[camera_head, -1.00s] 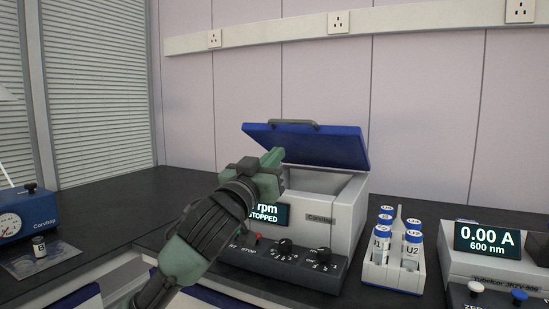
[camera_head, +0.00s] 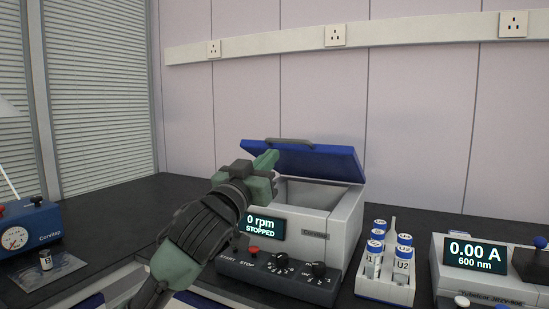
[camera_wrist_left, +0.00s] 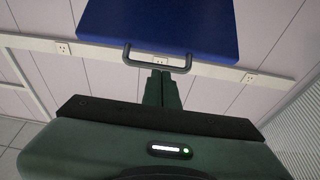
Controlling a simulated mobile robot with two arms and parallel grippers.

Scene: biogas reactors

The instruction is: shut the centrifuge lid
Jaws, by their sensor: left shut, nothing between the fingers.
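The centrifuge (camera_head: 333,222) is a pale grey box on the dark bench, with a display reading 0 rpm STOPPED. Its blue lid (camera_head: 325,162) is open and tilted up above the chamber, with a grey handle (camera_head: 290,142) on its upper edge. In the left wrist view the lid (camera_wrist_left: 155,25) and its handle (camera_wrist_left: 158,62) show just beyond the fingertips. My left gripper (camera_head: 268,160) is shut and empty, in front of the lid's left part. Whether the fingertips touch the lid or handle I cannot tell. My right gripper is not in view.
A rack (camera_head: 386,285) of blue-capped tubes stands right of the centrifuge, then a photometer (camera_head: 480,262). The bench behind my left arm is clear.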

